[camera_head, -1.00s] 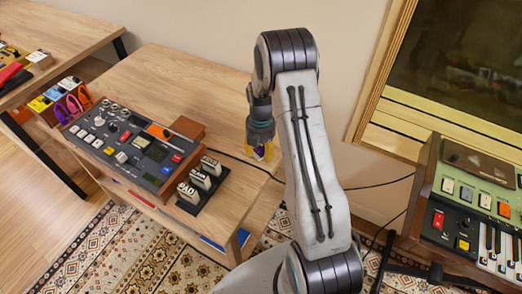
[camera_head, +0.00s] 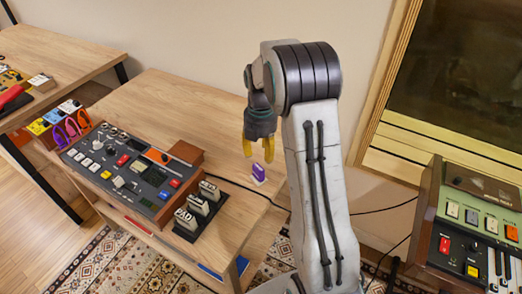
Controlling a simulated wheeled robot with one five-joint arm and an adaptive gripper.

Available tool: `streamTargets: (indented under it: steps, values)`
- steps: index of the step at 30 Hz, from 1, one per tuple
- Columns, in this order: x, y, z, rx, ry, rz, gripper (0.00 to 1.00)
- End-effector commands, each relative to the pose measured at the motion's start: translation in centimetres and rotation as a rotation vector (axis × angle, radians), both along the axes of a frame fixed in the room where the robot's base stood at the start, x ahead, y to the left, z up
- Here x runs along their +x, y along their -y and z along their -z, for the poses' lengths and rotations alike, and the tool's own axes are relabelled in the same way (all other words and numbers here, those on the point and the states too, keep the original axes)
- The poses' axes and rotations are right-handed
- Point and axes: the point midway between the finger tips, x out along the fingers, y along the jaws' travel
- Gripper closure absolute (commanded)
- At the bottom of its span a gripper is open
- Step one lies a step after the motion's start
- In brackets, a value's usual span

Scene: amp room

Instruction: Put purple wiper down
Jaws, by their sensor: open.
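The purple wiper (camera_head: 258,172) is a small purple block with a whitish lower edge. It stands on the wooden table (camera_head: 160,95) near its right edge, beside a dark cable. A small gap shows between the fingers and the wiper.
A mixer console (camera_head: 130,165) and a black rack of pale blocks (camera_head: 198,210) stand left of the wiper. A keyboard synthesizer (camera_head: 470,225) is at the right. The back of the table is clear.

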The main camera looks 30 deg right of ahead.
Motion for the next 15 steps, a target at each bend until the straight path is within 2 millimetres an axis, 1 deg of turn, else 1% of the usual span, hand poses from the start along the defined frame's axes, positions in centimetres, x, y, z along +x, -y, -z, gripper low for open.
streamTargets:
  steps: [4, 8, 11, 15]
  values:
    - [-0.3, -0.3, -1.3, -0.002, 0.007, 0.03, 0.56]
    - [-1.6, -1.3, -3.3, -0.006, 0.028, 0.144, 0.56]
    - [-3.4, -2.6, -5.4, -0.007, 0.056, 0.292, 0.56]
    - [-6.9, -4.6, -8.3, 0.005, 0.101, 0.553, 0.56]
